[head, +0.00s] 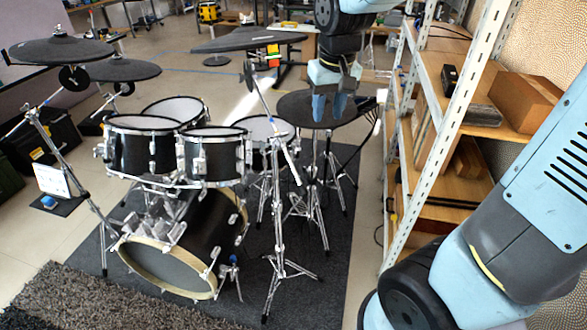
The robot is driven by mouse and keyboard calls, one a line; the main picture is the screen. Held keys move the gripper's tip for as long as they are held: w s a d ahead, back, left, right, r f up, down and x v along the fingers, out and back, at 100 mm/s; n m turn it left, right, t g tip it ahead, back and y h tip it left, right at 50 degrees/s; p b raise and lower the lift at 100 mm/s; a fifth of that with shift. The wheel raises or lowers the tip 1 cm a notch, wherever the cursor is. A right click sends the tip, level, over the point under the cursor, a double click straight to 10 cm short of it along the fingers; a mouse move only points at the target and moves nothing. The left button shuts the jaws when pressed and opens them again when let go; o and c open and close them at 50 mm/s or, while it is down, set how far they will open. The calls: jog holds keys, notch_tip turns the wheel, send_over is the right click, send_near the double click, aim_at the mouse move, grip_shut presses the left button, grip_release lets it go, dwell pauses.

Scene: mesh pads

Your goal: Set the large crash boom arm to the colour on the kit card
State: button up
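A large dark cymbal pad (225,41) sits high at the centre, tilted, on a chrome stand. Its boom arm (262,98) slants down to the right from a dark round piece below the pad. Small red, yellow and green patches (273,56) show beside it; I cannot tell whether they belong to the stand. A white card (52,180) stands at the left on a dark base with a small blue object; its marks are too small to read. My gripper (331,112) points down, open and empty, right of the boom arm and in front of another dark pad.
The drum kit (150,150) fills the middle, with more dark pads at the left (60,50) and right (305,108). Stand legs spread over a grey mat (325,270). A shelf rack (440,120) with boxes stands close on the right.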

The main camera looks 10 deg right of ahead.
jog(key=n+g+h, duration=0.1)
jog(key=g, duration=0.1)
send_near(293, 168)
jog(key=f, duration=1)
jog(key=shift+s+d+f, duration=0.1)
jog(key=shift+d+f, duration=0.2)
jog(key=shift+f, duration=0.05)
grip_shut()
